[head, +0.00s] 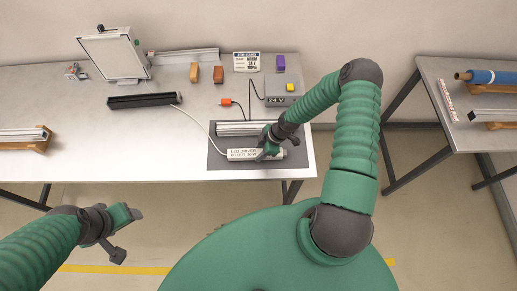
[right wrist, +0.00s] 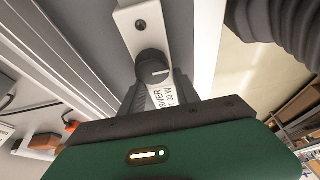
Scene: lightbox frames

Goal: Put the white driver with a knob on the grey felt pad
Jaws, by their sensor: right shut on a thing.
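The white driver (head: 240,155) is a long white bar with printed black text, lying over the front part of the grey felt pad (head: 217,164). Its right end reaches about the pad's right edge; I cannot tell whether it touches the pad or hangs just above. My right gripper (head: 268,151) is shut on the driver right of its middle. In the right wrist view the driver's white end (right wrist: 133,22) and its dark round knob (right wrist: 152,68) show beyond the jaws. My left gripper (head: 128,235) is open and empty, in front of the table.
A silver profile (head: 238,129) lies on the pad behind the driver. A white cable runs from near a black bar (head: 142,100) to the driver's left end. An orange plug (head: 226,102) and a grey box (head: 283,99) stand behind. The table's front left is largely clear.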

